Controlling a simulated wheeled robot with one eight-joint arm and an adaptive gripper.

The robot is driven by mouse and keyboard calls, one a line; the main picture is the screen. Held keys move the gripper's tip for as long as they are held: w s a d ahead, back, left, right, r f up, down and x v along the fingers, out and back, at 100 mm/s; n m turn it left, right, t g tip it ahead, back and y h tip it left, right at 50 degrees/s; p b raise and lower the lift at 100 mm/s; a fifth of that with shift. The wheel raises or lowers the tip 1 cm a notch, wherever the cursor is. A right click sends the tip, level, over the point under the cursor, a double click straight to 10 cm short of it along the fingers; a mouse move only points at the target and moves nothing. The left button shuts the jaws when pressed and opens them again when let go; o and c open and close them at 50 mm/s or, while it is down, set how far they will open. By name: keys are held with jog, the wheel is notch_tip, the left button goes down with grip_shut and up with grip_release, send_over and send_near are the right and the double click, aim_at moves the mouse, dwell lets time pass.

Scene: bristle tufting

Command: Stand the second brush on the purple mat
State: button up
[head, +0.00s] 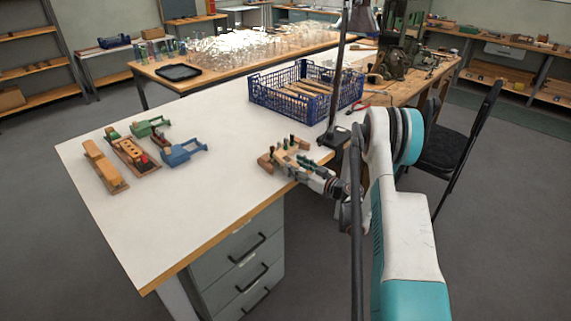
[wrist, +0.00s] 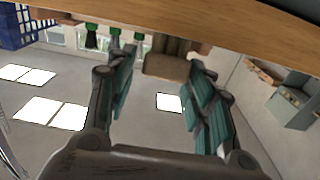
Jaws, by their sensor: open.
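My gripper (head: 300,165) is at the table's front edge in the head view, beside a small wooden piece (head: 266,163) and several dark green tufts (head: 285,143). In the wrist view, my gripper (wrist: 160,75) has its two green-padded fingers wide apart. A wooden block (wrist: 166,66) shows between and beyond them, and green tufts (wrist: 90,38) show at the upper left. I see nothing held between the fingers. The gripper partly hides these pieces in the head view, so I cannot tell which is the second brush. I cannot make out a purple mat.
A blue crate (head: 268,102) with wooden bars stands behind. A black stand (head: 334,137) rises close to my gripper. A tan wooden block (head: 104,166), a holed board (head: 130,155), a green holder (head: 148,128) and a blue holder (head: 183,153) lie left. The white tabletop between is clear.

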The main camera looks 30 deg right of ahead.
aim_at(285, 160)
jog(key=b+x, duration=0.1)
jog(key=x, duration=0.1)
jog(key=b+x, duration=0.1)
jog(key=x, duration=0.2)
jog(key=shift+s+a+f, duration=0.1)
jog(key=shift+a+f, duration=0.1)
jog(key=shift+w+a+r, duration=0.1)
jog(key=shift+w, duration=0.4)
jog(key=c, duration=1)
jog(key=shift+o, duration=0.2)
jog(key=shift+r, duration=0.1)
